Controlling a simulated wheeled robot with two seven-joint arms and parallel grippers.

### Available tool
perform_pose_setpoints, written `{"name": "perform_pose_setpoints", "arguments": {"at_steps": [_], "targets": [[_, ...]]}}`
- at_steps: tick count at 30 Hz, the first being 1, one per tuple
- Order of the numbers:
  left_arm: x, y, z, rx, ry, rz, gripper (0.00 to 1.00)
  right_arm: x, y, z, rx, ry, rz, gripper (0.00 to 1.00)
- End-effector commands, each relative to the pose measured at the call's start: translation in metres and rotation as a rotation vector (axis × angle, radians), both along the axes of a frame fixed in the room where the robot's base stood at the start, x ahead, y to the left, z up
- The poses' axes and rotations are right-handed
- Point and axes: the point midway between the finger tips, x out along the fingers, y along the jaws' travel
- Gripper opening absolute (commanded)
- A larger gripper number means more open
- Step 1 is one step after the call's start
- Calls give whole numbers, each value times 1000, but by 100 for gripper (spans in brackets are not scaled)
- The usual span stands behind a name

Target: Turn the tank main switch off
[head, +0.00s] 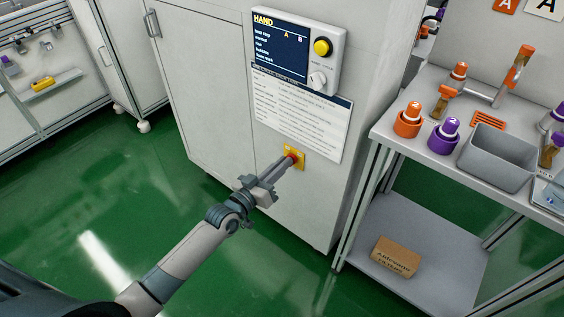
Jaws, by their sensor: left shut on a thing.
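The main switch, a red knob on a yellow plate (301,154), sits low on the front of the white cabinet (210,90). My left gripper (287,162) reaches up to it from below left and is shut on the red knob (294,157). The fingers cover much of the knob, so I cannot tell which way it is turned. My right gripper is not in view.
Above the switch are a printed sheet (300,112) and a control panel (325,55) with a screen, yellow button and dial. At right, a grey bench (405,146) holds orange and purple items and a grey bin (496,158). A cardboard box (395,257) lies on its lower shelf. Green floor is clear at left.

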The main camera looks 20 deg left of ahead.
Motion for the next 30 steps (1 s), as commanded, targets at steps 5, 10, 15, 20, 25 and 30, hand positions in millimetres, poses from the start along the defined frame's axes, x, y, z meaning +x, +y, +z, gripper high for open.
{"name": "perform_pose_setpoints", "arguments": {"at_steps": [5,10,15,20,25,30], "targets": [[1,1,1,-89,32,0,0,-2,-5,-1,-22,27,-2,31],[1,2,0,-136,48,0,0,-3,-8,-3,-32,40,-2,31],[1,2,0,-150,53,1,0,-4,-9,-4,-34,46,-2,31],[1,2,0,-150,53,1,0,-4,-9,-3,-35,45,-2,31],[1,2,0,-149,52,1,17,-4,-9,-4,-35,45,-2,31],[1,2,0,-149,53,0,27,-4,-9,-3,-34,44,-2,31]]}}
